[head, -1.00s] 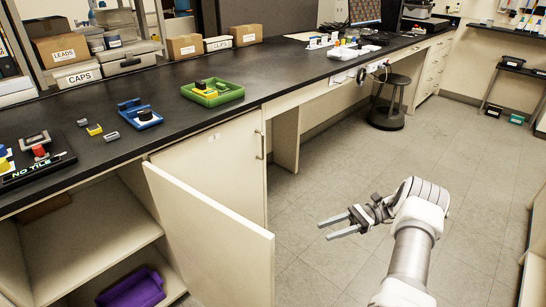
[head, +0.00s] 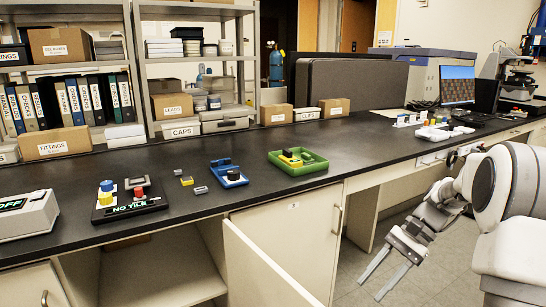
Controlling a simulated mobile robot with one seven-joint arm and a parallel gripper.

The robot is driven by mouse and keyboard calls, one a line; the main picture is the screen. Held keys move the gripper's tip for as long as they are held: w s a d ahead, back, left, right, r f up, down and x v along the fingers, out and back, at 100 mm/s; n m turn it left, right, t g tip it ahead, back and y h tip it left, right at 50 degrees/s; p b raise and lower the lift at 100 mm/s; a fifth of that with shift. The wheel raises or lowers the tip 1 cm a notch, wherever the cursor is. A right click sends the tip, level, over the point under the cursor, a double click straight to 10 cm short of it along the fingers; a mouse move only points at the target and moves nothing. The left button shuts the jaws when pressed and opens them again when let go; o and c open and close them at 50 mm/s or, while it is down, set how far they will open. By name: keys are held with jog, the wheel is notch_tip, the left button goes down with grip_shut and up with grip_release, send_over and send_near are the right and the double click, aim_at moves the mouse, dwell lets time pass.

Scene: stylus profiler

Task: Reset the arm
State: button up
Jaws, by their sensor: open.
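My gripper (head: 380,279) hangs at the lower right of the head view, in front of the bench and over the floor. Its two long grey fingers point down and to the left. They stand apart with nothing between them. My white arm comes in from the right edge. The black bench (head: 240,198) runs across the view, and the gripper is apart from it.
An open cabinet door (head: 265,265) juts out left of my gripper. On the bench are a green tray (head: 310,167), a blue tray (head: 222,177) and a black tile board (head: 128,208). A monitor (head: 457,85) stands at the back right.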

jog(key=s+a+r+n+t+h, duration=0.4)
jog(key=s+r+n+t, duration=0.1)
jog(key=s, duration=0.4)
jog(key=s+a+r+n+t+h, duration=0.4)
jog(key=s+r+n, duration=0.1)
jog(key=s, duration=0.4)
notch_tip(320, 180, up, 17)
jog(key=p, duration=1.6)
jog(key=shift+f+p, duration=0.2)
jog(key=shift+p, duration=0.1)
jog(key=shift+d, duration=0.25)
